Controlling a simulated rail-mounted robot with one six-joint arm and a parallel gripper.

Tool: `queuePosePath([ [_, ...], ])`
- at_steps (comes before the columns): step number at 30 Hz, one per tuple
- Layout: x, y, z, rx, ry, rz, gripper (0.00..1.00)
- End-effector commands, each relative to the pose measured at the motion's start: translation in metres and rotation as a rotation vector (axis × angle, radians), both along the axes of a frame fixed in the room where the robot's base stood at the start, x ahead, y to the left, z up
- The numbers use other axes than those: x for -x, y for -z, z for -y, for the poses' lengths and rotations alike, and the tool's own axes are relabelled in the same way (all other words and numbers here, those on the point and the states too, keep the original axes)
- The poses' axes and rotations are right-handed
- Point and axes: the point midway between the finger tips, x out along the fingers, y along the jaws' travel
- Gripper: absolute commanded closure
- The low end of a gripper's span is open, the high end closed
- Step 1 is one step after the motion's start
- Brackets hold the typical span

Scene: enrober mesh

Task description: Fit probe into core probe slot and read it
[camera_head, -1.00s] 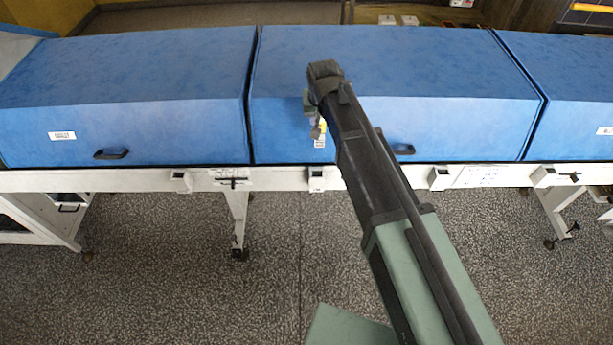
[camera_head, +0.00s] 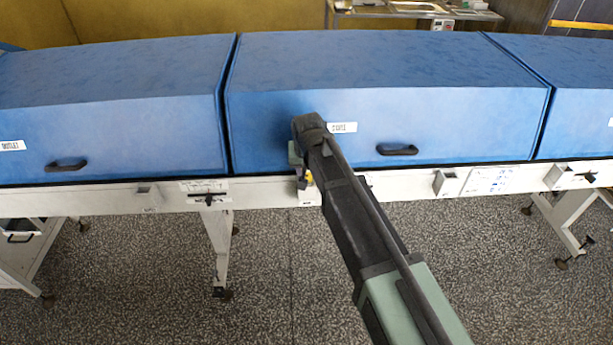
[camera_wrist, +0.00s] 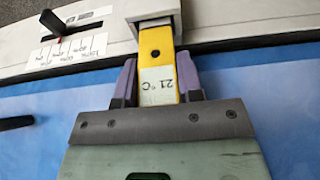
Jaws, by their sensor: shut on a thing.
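My gripper (camera_head: 303,181) is at the white rail below the middle blue hood. In the wrist view its two purple fingers (camera_wrist: 157,66) are shut on the yellow probe (camera_wrist: 156,45), one on each side. The probe's display reads 21 °C, upside down in this view. The probe's far end meets a pale slot block (camera_wrist: 150,8) on the rail and its tip is hidden there. It looks in line with the block; how deep it sits I cannot tell. In the head view only a bit of yellow probe (camera_head: 308,178) shows beside my gripper.
Similar blocks stand along the rail to the left (camera_head: 146,196) and right (camera_head: 447,183). The middle hood (camera_head: 380,105) has a black handle (camera_head: 397,150). Open floor lies in front.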

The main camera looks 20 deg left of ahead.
Motion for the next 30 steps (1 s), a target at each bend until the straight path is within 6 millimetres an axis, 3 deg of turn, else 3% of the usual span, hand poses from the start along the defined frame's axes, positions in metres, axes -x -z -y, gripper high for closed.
queuePosePath([
  [8,0.000,0.002,0.000,0.000,0.000,-0.001,0.96],
  [9,0.000,0.002,0.000,0.000,0.000,-0.001,0.65],
  [14,0.000,0.000,0.000,0.000,0.000,-0.001,0.41],
  [23,0.000,-0.002,0.000,0.000,0.000,-0.001,0.41],
  [26,0.002,-0.013,0.001,0.000,0.000,-0.001,0.41],
  [30,0.009,-0.043,0.004,0.000,0.000,-0.001,0.41],
])
